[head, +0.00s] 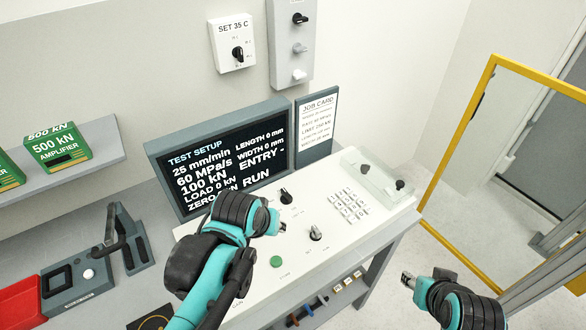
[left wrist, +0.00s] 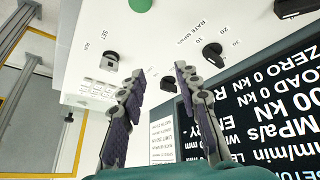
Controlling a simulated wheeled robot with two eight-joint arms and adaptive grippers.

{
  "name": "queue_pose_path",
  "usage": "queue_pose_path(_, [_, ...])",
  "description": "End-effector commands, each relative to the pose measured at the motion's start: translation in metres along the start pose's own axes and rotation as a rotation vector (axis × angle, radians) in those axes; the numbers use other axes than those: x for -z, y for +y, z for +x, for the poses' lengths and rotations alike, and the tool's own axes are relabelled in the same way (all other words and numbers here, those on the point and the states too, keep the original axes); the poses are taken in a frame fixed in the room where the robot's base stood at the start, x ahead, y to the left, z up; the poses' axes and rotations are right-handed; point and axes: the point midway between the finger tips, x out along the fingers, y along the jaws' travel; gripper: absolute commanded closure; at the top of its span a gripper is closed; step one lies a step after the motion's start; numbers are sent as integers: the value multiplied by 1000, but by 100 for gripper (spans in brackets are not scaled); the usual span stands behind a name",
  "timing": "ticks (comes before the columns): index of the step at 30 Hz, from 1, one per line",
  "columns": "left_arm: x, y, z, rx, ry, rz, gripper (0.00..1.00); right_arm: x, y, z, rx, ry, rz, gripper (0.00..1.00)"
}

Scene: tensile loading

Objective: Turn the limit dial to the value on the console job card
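The white sloped console (head: 240,290) carries a black dial (head: 285,196) near the screen and a second dial (head: 315,234) nearer its front. In the left wrist view the dial beside the screen (left wrist: 212,55) is marked RATE MPa/s, and the other (left wrist: 110,60) is marked SET. I cannot read which dial is the limit dial. The job card (head: 318,115) stands right of the screen; its small print seems to include a LIMIT line near 250 kN. My left gripper (head: 283,227) is open and empty above the console, its fingers (left wrist: 158,75) apart. My right gripper (head: 407,281) hangs right of the console.
The screen (head: 225,155) shows 25 mm/min, 60 MPa/s and 100 kN. A keypad (head: 349,205), a green button (head: 276,261) and a clear cover (head: 375,178) with small knobs are on the console. A yellow frame (head: 455,165) stands at right.

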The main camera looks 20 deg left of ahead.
Motion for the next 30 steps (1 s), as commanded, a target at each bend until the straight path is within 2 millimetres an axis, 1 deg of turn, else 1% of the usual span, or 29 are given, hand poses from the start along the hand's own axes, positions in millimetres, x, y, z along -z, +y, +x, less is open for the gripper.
queue_pose_path(1, [24,2,-7,8,-36,-49,67,8,0,-11,0,0,0,60])
queue_pose_path(4, [56,5,-6,29,-111,-158,67,16,0,-22,0,0,0,60])
queue_pose_path(7, [84,7,2,59,-185,-266,67,24,0,-33,0,0,0,60])
queue_pose_path(12, [127,8,28,124,-303,-446,67,36,0,-50,0,0,0,60])
queue_pose_path(15, [145,8,46,167,-362,-540,67,42,0,-59,0,0,0,60])
queue_pose_path(18, [155,7,64,205,-407,-614,67,47,0,-66,0,0,0,60])
queue_pose_path(21, [160,6,76,233,-436,-661,67,50,0,-69,0,0,0,60])
queue_pose_path(23, [162,6,81,243,-447,-678,67,50,0,-70,0,0,0,60])
queue_pose_path(26, [160,5,89,250,-454,-692,67,50,0,-69,0,0,0,60])
queue_pose_path(30, [151,4,105,251,-454,-693,67,47,0,-65,0,0,0,60])
